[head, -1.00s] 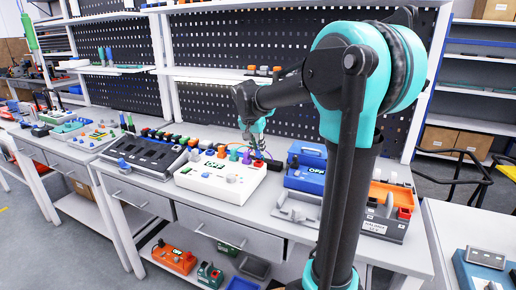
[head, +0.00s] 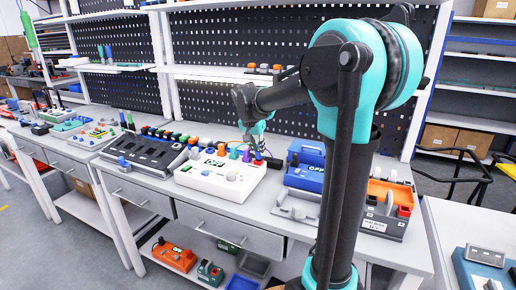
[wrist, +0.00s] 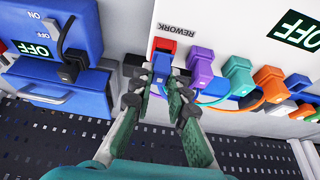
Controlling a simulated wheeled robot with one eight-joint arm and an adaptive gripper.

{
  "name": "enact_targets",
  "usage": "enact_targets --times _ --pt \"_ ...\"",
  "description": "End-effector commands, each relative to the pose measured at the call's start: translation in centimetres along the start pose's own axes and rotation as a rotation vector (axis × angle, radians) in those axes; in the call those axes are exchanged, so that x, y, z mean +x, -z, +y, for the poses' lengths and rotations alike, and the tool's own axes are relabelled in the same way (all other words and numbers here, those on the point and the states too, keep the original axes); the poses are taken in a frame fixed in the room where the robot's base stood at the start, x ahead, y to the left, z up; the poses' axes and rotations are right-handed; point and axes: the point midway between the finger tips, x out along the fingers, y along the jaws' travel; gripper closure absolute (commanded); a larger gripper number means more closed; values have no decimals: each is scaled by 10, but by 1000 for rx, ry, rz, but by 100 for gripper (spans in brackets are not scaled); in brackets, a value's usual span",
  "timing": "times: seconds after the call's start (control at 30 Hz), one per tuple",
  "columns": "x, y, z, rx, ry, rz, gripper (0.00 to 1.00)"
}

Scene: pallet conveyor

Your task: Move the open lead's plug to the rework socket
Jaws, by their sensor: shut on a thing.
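My gripper (wrist: 164,88) is shut on a blue plug (wrist: 162,66) in the wrist view, with its green-lined fingers on both sides of it. The plug is at the edge of the white test box (wrist: 215,22), right by a red socket part (wrist: 165,45) beside the printed word REWORK. The fingers hide much of the plug, and I cannot tell whether it is seated. In the head view my gripper (head: 258,152) is at the back right corner of the white test box (head: 205,184); its fingertips are too small to read.
Purple (wrist: 200,67), teal (wrist: 237,76) and orange (wrist: 268,80) plugs stand close to the right of my gripper. A blue OFF box (wrist: 60,95) with a black cable is close on the left. A black perforated panel (wrist: 60,140) is behind the bench.

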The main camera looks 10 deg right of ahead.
Motion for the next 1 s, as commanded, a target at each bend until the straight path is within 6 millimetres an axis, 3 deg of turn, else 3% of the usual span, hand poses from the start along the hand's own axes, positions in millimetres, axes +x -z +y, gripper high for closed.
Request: enact_targets --times 0.47,0.5,0.7,1.0 --pt "7 -3 0 0 0 0 100" --pt "7 -3 0 0 0 0 84" --pt "7 -3 0 0 0 0 61" --pt "6 -3 0 0 0 0 61"
